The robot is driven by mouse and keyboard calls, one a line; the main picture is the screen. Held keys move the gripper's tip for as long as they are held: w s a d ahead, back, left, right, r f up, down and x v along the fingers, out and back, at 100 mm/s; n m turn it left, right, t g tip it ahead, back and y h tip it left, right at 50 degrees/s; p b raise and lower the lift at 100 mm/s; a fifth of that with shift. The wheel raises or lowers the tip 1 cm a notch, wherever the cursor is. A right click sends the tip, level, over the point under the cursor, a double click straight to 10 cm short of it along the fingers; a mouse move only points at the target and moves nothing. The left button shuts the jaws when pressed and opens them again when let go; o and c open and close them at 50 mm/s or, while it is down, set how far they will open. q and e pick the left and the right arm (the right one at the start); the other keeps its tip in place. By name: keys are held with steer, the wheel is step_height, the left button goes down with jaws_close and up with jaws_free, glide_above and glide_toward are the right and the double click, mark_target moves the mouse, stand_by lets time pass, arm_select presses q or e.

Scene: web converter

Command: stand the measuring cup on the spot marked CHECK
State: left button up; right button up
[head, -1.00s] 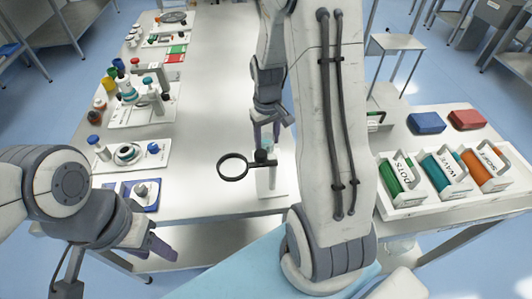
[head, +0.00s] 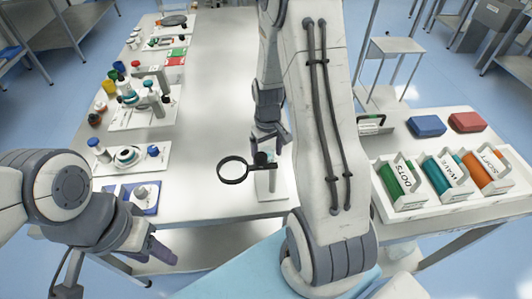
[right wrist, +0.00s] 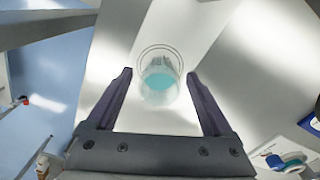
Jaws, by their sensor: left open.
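A clear cup with teal liquid (right wrist: 158,82), which looks like the measuring cup, stands upright in the right wrist view. In the right wrist view my right gripper (right wrist: 158,75) is open, one finger on each side of the cup, with gaps. The cup appears to be beyond the fingertips. My left gripper (head: 160,250) is open and empty at the near left, away from the cup. I can read no CHECK mark.
A black ring (head: 232,170) sticks out left beside the cup. Trays with bottles (head: 140,115) line the table's left side. A white rack (head: 445,195) with green, teal and orange items stands at right. The table's middle (head: 215,100) is clear.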

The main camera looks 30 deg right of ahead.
steer(key=shift+r, duration=0.25)
step_height(320, 180, up, 12)
steer(key=s+a+r+n, duration=0.2)
steer(key=s+a, duration=0.1)
steer(key=a, duration=0.6)
steer(key=s+a+r+n, duration=0.2)
steer(key=s+a, duration=0.1)
steer(key=a, duration=0.5)
steer(key=s+a+n, duration=0.2)
steer(key=s+a, duration=0.2)
steer(key=s, duration=0.2)
steer(key=s+a+n+y, duration=0.1)
steer(key=s+a+n, duration=0.1)
steer(key=s+a, duration=0.2)
steer(key=s, duration=0.3)
steer(key=shift+s+r+p, duration=0.2)
steer(key=shift+r+p, duration=0.15)
steer(key=shift+r, duration=0.05)
steer(key=shift+a, duration=0.1)
